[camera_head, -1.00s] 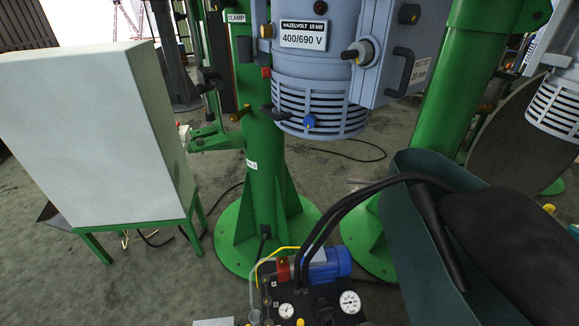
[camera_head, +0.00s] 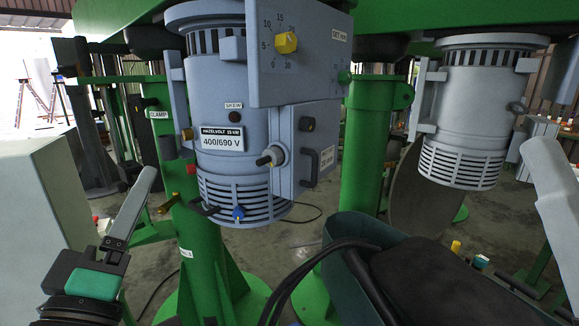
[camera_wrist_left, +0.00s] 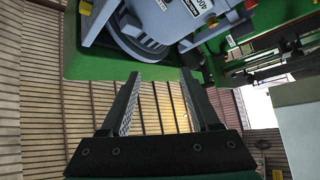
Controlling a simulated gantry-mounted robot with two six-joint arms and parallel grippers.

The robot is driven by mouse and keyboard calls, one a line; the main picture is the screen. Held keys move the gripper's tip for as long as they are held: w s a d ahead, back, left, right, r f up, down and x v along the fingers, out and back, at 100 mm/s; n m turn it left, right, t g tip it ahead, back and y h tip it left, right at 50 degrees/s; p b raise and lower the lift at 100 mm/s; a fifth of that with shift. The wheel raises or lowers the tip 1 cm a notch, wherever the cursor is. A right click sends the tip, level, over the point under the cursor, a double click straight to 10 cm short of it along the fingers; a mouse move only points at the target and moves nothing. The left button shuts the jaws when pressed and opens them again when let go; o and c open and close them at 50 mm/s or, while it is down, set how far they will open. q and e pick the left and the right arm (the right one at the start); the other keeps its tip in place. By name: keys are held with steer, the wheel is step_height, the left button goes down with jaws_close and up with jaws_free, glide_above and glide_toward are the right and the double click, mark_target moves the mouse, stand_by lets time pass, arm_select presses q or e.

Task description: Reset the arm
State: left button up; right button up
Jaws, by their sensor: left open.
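My left gripper (camera_head: 150,178) is at the lower left of the head view, its grey finger pointing up and right, in front of the green column. In the left wrist view its two dark fingers (camera_wrist_left: 160,76) stand apart with nothing between them. The grey-blue disperser motor (camera_head: 222,100) hangs in the middle of the head view, to the right of the gripper and apart from it in the picture. Part of a grey-blue motor housing shows at the top of the left wrist view (camera_wrist_left: 150,25). My right gripper cannot be made out.
A green column (camera_head: 200,250) stands below the motor. A second motor (camera_head: 470,110) hangs at right. A pale cabinet (camera_head: 35,205) is at left. A dark teal bin (camera_head: 345,265) with hoses is at lower middle. An unidentified pale grey piece (camera_head: 558,195) cuts in at the right edge.

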arm_select(q)
steer(key=s+d+r+m+t+h, duration=0.1)
steer(key=s+r+m+t, duration=0.1)
steer(key=s+r+m, duration=0.4)
steer(key=s+r+m+t+h, duration=0.2)
steer(key=s+r+m, duration=0.1)
steer(key=s+m, duration=0.4)
step_height(320, 180, up, 38)
steer(key=p, duration=3.8)
steer(key=shift+s+d+n, duration=0.15)
steer(key=shift+s+n, duration=0.15)
steer(key=shift+y, duration=0.4)
